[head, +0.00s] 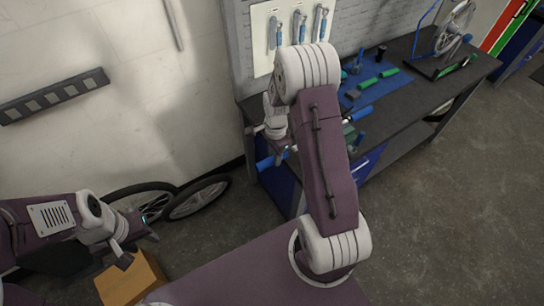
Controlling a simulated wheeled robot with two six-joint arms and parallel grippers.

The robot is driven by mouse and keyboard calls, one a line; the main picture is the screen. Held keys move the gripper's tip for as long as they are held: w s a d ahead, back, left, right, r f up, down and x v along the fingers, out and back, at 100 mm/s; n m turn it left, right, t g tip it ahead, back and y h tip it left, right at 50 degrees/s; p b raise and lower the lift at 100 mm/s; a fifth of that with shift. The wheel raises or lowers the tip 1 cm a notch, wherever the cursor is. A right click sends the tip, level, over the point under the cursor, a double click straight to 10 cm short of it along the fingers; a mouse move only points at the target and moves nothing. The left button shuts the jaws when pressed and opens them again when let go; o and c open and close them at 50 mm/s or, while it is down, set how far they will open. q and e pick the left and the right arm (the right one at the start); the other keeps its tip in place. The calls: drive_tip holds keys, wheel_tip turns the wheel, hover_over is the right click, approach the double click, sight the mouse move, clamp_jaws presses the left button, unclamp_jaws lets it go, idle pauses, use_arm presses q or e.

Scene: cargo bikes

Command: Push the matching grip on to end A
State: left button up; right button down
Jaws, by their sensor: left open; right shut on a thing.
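My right arm reaches over the workbench, and its gripper (279,143) is at the bench's left end, partly hidden behind my arm. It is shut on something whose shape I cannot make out. A blue cylinder like a grip (265,163) shows just below that gripper; I cannot tell whether it is the held thing. On the blue mat (352,100) lie green grips (369,83), and a blue grip (361,114) lies at the mat's front edge. End A cannot be made out. My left gripper (136,247) is open and empty, low at the left, away from the bench.
The dark workbench (420,103) carries a wheel stand (452,40) at its far right. Tools hang on a white panel (262,40) behind. Bicycle wheels (198,197) lean at the wall, and a cardboard box (130,282) is below my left gripper. The floor at right is clear.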

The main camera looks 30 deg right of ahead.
drive_tip(key=shift+d, duration=0.5)
drive_tip(key=shift+d, duration=0.55)
drive_tip(key=shift+w+d, duration=0.1)
drive_tip(key=shift+d, duration=0.3)
drive_tip(key=shift+d+p, duration=0.3)
drive_tip(key=shift+d, duration=0.25)
drive_tip(key=shift+d, duration=0.2)
drive_tip(key=shift+w+d, duration=0.2)
drive_tip(key=shift+d, duration=1.95)
drive_tip(key=shift+d, duration=0.5)
drive_tip(key=shift+w+d+p, duration=0.15)
drive_tip(key=shift+d+p, duration=0.05)
drive_tip(key=shift+d, duration=1.05)
drive_tip(key=shift+w+d+p, duration=0.1)
drive_tip(key=shift+d+p, duration=0.1)
drive_tip(key=shift+d, duration=1)
drive_tip(key=shift+d, duration=0.4)
